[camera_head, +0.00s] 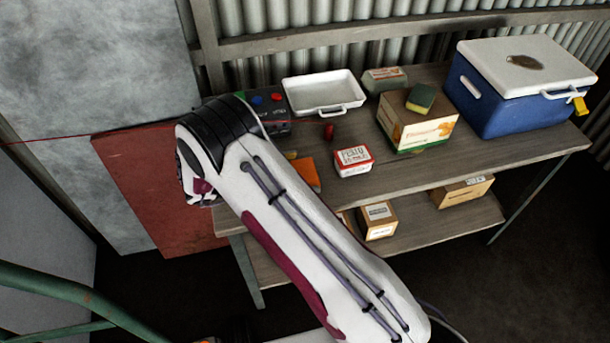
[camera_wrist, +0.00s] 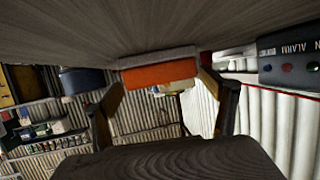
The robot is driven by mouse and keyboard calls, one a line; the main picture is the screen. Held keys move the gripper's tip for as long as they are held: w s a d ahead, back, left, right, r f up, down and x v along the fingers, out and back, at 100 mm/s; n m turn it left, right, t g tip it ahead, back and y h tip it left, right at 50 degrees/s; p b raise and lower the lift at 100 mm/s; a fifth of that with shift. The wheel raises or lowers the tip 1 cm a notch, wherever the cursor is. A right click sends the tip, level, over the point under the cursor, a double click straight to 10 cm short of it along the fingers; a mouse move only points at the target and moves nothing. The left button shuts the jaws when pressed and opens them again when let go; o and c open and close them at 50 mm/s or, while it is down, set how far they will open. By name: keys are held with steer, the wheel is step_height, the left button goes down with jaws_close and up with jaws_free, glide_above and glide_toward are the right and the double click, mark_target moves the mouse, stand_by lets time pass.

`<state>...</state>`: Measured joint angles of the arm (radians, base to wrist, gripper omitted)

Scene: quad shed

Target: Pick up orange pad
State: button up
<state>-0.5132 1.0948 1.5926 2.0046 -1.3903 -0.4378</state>
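The orange pad (camera_head: 305,173) lies on the workbench top (camera_head: 400,172) near its front edge in the head view, partly hidden behind my arm. In the wrist view, which looks upside down, the orange pad (camera_wrist: 160,73) shows edge-on with a grey layer along one side, against the bench surface. My gripper (camera_wrist: 162,84) is open, with one finger to each side of the pad. I cannot tell whether either fingertip touches it. In the head view my gripper is hidden behind my arm.
Near the pad are a red-and-white box (camera_head: 353,161), a small red cylinder (camera_head: 328,131) and an alarm box (camera_head: 272,102) with coloured buttons. Farther back are a white tray (camera_head: 322,92), a carton (camera_head: 415,128) with a green-and-yellow sponge (camera_head: 421,98) on it, and a blue cooler (camera_head: 500,108).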

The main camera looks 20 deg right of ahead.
steer(key=c, duration=0.8)
steer(key=shift+o, duration=0.2)
step_height(320, 180, up, 10)
stand_by(0.3)
stand_by(0.4)
